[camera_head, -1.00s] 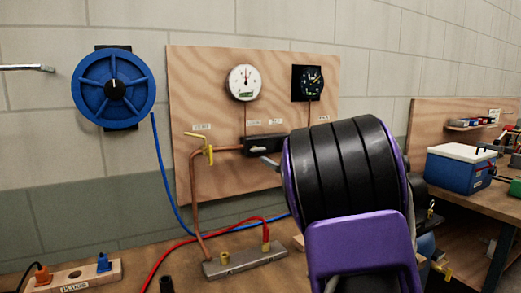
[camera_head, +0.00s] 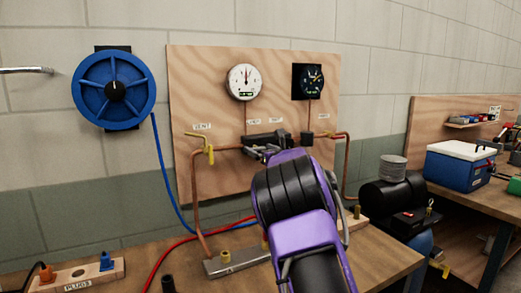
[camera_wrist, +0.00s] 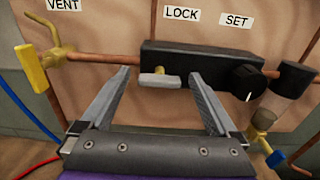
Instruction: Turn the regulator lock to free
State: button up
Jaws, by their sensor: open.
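The regulator (camera_wrist: 215,60) is a black block on the wooden panel, and it also shows in the head view (camera_head: 262,137). Its lock (camera_wrist: 160,79) is a small pale lever on the block's front face, lying roughly level below the LOCK label (camera_wrist: 181,13). A black knob (camera_wrist: 247,83) sits to its right under the SET label (camera_wrist: 237,20). My gripper (camera_wrist: 160,76) is open, with one finger on each side of the lock lever in the wrist view. Nothing is held. I cannot tell whether the fingers touch the block.
A yellow vent valve (camera_wrist: 50,62) is on the copper pipe at left, and a dark-capped filter (camera_wrist: 285,100) is at right. Two gauges (camera_head: 243,82) hang above. A metal manifold (camera_head: 236,262) with red and blue hoses lies on the bench below.

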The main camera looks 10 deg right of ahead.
jog(key=c, duration=1.4)
jog(key=shift+m, duration=0.3)
jog(key=m+b, duration=0.1)
jog(key=m, duration=0.2)
jog(key=shift+d+m, duration=0.15)
jog(key=shift+m, duration=0.25)
jog(key=m, duration=0.4)
jog(key=m+p, duration=0.1)
jog(key=m, duration=0.4)
jog(key=shift+d+m, duration=0.1)
jog(key=shift+m, duration=0.3)
jog(key=shift+f+m+p, duration=0.15)
jog(key=shift+m+p, duration=0.6)
jog(key=shift+m, duration=1.05)
